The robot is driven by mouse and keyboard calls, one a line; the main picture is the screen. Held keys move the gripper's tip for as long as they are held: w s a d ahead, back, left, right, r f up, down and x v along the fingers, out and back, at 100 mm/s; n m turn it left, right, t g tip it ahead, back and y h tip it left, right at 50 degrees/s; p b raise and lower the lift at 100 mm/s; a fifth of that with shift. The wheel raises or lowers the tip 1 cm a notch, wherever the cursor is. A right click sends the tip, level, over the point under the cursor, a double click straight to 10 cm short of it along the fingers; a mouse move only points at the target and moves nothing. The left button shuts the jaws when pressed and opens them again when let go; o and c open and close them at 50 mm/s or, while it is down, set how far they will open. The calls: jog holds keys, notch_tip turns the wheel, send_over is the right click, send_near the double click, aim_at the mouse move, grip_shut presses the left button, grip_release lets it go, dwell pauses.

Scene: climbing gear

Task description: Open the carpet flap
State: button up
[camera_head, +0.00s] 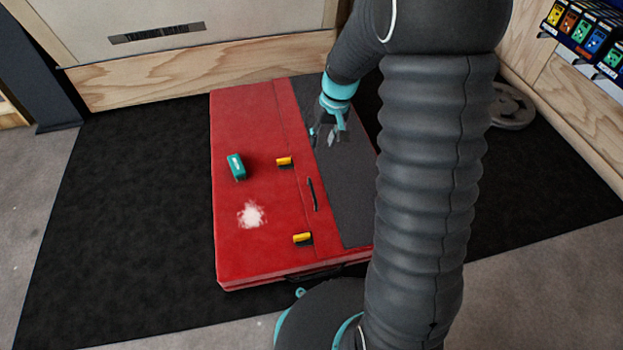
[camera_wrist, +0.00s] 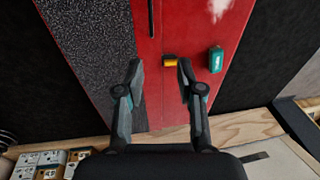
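The dark grey carpet flap (camera_head: 342,190) lies flat on the right part of a red pad (camera_head: 233,120). In the wrist view the carpet (camera_wrist: 95,45) is at the left. A red strip with a thin black handle (camera_head: 312,193) runs along its left edge; the handle also shows in the wrist view (camera_wrist: 151,18). Two yellow and black tabs, one nearer the back (camera_head: 285,161) and one nearer the front (camera_head: 303,239), sit at the strip's left seam. My gripper (camera_head: 328,133) is above the carpet's back part. In the wrist view its fingers (camera_wrist: 160,72) are spread and empty.
A teal block (camera_head: 236,167) and a white powder patch (camera_head: 251,215) are on the pad's left part. A wooden wall panel (camera_head: 200,70) stands behind. A grey disc (camera_head: 512,106) lies at the right. Black matting (camera_head: 120,220) around the pad's left side is clear.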

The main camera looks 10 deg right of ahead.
jog(key=g+b, duration=0.1)
send_near(313, 191)
jog(key=f, duration=0.2)
jog(key=f+b, duration=0.1)
jog(key=f, duration=0.2)
jog(key=a+f+b, duration=0.1)
jog(key=f, duration=0.2)
jog(key=shift+a, duration=0.1)
grip_shut()
